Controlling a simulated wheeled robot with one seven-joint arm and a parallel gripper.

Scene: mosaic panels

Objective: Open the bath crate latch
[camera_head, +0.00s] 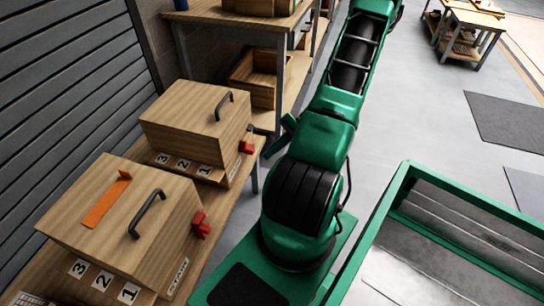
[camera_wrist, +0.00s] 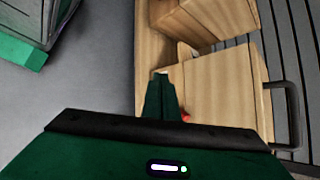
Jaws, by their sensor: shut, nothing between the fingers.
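In the head view two closed wooden crates stand on a wooden bench: a near one (camera_head: 110,225) and a far one (camera_head: 190,110). Each has a dark handle on its lid and a red latch on its right side, the near latch (camera_head: 200,225) and the far latch (camera_head: 246,147). In the wrist view my gripper (camera_wrist: 162,80) is shut and empty, beside a wooden crate (camera_wrist: 222,90) with a dark handle.
Number plates 3, 2, 1 lie in front of each crate. An orange strip (camera_head: 107,200) lies on the near lid. A wooden shelf unit (camera_head: 225,20) with an open box (camera_head: 262,78) stands behind. A slatted wall (camera_head: 60,90) bounds the left. Grey floor (camera_head: 420,110) is open at right.

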